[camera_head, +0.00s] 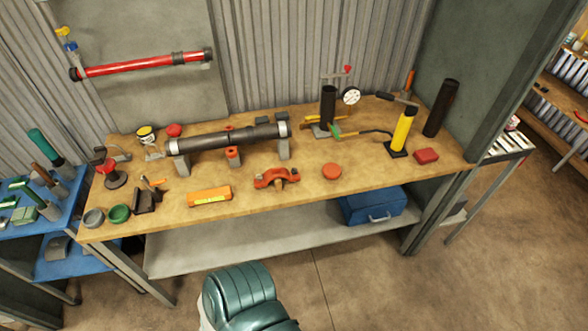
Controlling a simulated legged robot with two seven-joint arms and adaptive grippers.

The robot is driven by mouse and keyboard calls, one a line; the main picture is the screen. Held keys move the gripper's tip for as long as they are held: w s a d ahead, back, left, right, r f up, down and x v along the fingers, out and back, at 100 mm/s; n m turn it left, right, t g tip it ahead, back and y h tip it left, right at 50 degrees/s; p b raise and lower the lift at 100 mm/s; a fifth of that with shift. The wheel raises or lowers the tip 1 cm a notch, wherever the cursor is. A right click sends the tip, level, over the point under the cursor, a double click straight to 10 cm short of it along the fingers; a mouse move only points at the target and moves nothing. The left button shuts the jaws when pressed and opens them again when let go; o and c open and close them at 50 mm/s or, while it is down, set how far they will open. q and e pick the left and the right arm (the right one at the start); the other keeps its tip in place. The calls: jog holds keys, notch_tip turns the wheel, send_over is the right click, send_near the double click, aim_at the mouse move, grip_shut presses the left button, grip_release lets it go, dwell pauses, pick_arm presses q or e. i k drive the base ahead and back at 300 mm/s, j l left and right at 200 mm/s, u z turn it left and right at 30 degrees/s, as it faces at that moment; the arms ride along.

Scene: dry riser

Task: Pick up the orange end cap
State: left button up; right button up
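A round, flat orange cap (332,171), which looks like the orange end cap, lies on the wooden workbench (372,172) near the front, right of the middle. Nothing touches it, and its top is uncovered. Neither of my grippers is in view, so their state does not show.
An orange-red clamp (276,178) lies left of the cap, and an orange level (209,196) farther left. Behind is a dark pipe (230,137) on supports. A yellow cylinder (404,129) and a red block (426,156) stand to the right. Bare wood surrounds the cap.

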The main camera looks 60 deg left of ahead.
aim_at(332, 170)
jog(key=u, duration=1.65)
